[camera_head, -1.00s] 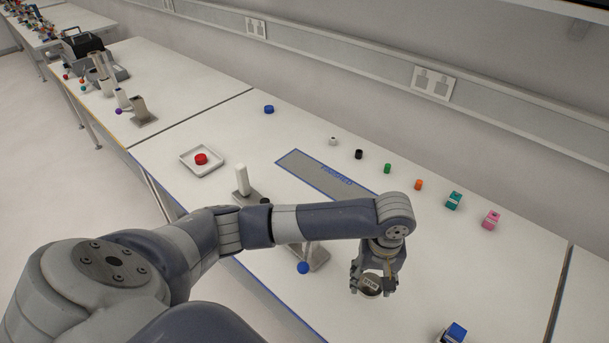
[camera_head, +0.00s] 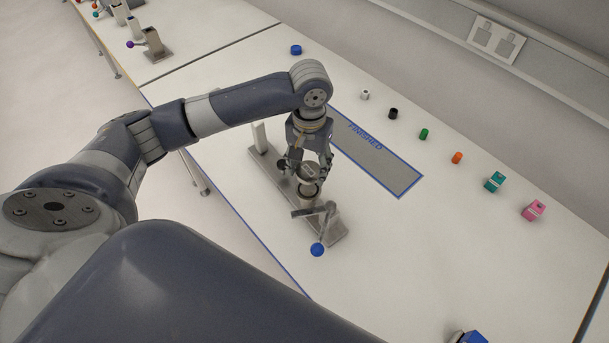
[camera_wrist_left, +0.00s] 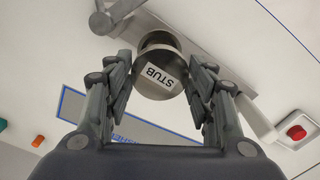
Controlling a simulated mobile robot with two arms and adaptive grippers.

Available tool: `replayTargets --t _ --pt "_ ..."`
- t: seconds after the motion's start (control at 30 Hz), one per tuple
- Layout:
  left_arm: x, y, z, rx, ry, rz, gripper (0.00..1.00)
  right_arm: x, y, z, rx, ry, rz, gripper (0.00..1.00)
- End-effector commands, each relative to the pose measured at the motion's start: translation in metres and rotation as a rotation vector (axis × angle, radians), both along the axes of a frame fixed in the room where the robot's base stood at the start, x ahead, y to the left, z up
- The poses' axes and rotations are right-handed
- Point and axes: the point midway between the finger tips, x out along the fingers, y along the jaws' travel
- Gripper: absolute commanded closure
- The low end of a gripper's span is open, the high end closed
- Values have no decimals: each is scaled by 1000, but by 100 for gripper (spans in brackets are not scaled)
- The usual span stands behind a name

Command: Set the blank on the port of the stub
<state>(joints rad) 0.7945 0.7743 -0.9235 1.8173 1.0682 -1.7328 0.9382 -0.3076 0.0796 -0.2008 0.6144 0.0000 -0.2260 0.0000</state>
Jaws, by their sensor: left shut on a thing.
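My left gripper (camera_head: 306,166) is shut on the blank (camera_head: 309,173), a short round metal piece. In the left wrist view the blank (camera_wrist_left: 155,80) sits between the two fingers with a white label reading STUB. The stub (camera_head: 335,231) is a long metal base with a round port (camera_head: 311,190) near its middle. The blank is over or very close to the port; I cannot tell whether they touch. The port is partly hidden by the blank and fingers. A hinged metal arm (camera_head: 325,212) with a blue ball (camera_head: 317,250) stands beside the port. My right gripper is not in view.
A white post (camera_head: 259,136) rises at the stub's far end. The grey FINISHED mat (camera_head: 400,180) lies empty to the right. Several small coloured caps and boxes, including a pink box (camera_head: 534,210), line the table's back. A red button (camera_wrist_left: 296,132) shows in the wrist view.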

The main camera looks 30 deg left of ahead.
Motion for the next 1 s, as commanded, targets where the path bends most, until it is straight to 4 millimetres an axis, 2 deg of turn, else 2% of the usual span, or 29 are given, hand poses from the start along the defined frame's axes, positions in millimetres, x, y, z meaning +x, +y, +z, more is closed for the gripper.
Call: replayTargets --t 0.17,0.5,0.87,0.9,0.97,1.0 --pt "1 0 -21 -1 -2 1 86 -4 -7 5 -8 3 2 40" --pt "1 0 -59 0 -3 2 86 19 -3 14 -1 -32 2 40" --pt "1 0 -63 -1 -3 2 86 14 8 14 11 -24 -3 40" --pt "0 0 -65 0 -2 2 45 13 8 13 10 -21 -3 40" --pt "0 0 -64 0 -2 1 31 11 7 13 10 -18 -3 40" --pt "0 0 -64 0 -2 1 29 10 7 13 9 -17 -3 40"
